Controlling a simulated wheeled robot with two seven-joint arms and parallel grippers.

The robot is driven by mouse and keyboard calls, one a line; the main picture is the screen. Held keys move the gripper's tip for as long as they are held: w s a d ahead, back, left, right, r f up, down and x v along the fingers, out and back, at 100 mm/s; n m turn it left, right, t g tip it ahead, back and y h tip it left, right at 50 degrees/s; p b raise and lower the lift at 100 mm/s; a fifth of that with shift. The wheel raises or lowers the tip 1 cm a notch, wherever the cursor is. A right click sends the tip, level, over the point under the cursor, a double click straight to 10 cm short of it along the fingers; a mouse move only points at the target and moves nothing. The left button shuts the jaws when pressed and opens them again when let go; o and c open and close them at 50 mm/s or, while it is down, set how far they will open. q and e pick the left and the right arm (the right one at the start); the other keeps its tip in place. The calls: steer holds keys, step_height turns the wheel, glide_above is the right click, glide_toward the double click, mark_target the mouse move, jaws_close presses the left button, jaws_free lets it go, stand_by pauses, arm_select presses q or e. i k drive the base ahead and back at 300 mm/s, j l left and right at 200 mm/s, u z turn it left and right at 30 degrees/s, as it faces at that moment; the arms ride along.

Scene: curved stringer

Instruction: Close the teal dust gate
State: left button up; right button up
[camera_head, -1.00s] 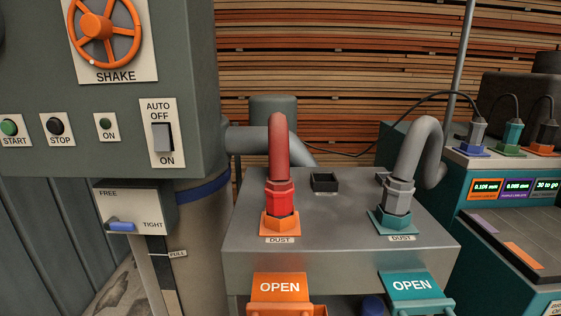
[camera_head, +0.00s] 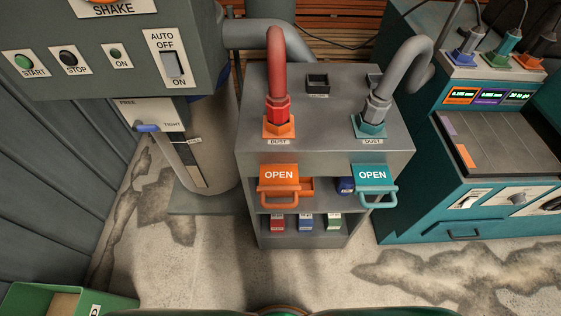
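The teal dust gate (camera_head: 373,177) is at the right front of the grey cabinet (camera_head: 330,150). Its plate reads OPEN, and a teal bar handle (camera_head: 377,198) sticks out below it. Above it, on the cabinet top, a grey hose (camera_head: 402,62) ends in a grey fitting on a teal DUST port (camera_head: 370,128). An orange gate (camera_head: 279,177), also reading OPEN, is at the left front with its own handle. Neither of my grippers shows in the head view.
A red hose (camera_head: 276,70) rises from the orange DUST port. Small coloured boxes (camera_head: 306,222) sit on the lower shelf. A teal machine (camera_head: 480,150) stands close on the right and a grey control housing (camera_head: 110,60) on the left. A green bin (camera_head: 60,300) is at lower left. The floor before the cabinet is clear.

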mark_target(369, 178)
steer(key=k+z, duration=0.15)
steer(key=z, duration=0.85)
steer(key=j+z, duration=0.2)
steer(key=l, duration=0.1)
